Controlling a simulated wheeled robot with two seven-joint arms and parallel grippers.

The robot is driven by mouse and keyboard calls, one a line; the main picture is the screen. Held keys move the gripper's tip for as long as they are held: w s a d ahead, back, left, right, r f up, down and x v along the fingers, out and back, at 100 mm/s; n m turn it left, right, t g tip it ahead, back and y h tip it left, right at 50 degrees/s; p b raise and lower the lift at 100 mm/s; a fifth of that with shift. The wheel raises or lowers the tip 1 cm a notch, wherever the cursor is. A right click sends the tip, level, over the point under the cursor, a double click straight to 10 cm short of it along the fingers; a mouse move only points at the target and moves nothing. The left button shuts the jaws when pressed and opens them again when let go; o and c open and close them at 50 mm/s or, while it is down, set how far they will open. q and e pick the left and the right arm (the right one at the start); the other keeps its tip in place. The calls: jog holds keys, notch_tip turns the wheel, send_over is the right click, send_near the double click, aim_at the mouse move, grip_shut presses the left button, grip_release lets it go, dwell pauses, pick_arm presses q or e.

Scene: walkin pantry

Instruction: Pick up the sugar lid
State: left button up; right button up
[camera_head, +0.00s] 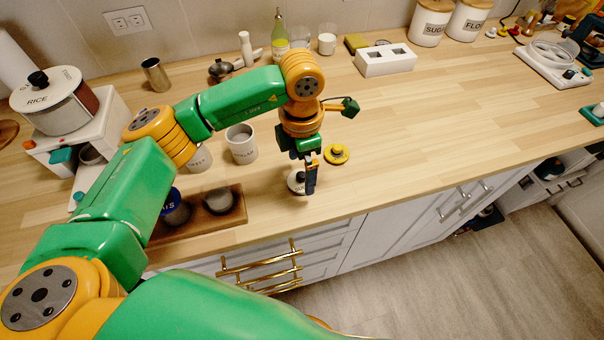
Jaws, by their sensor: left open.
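A small white lid (295,184) with a dark knob lies on the wooden counter near its front edge, partly hidden behind my left gripper. I take it for the sugar lid; no label on it can be read. My left gripper (311,180) points down at the lid and is open; whether its fingers touch the lid or straddle the knob cannot be told. An open white canister (241,147) with unclear lettering stands behind and to the left. My right gripper is not in view.
A yellow round object (337,154) lies close by at the right of my gripper. A wooden tray (232,214) with jars is at the left, a RICE canister (58,106) further left. A white block (385,62) stands behind. The counter's right middle is clear.

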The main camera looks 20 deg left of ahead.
aim_at(301, 174)
pick_arm(q)
notch_tip(301, 174, down, 3)
jog(key=shift+r, duration=0.15)
jog(key=shift+w+a+f, duration=0.1)
jog(key=shift+w+f, duration=0.05)
jog(key=shift+f, duration=0.15)
jog(key=c, duration=1.2)
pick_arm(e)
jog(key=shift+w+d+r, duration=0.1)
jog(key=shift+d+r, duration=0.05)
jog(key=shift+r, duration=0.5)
pick_arm(q)
jog(key=shift+r, duration=0.1)
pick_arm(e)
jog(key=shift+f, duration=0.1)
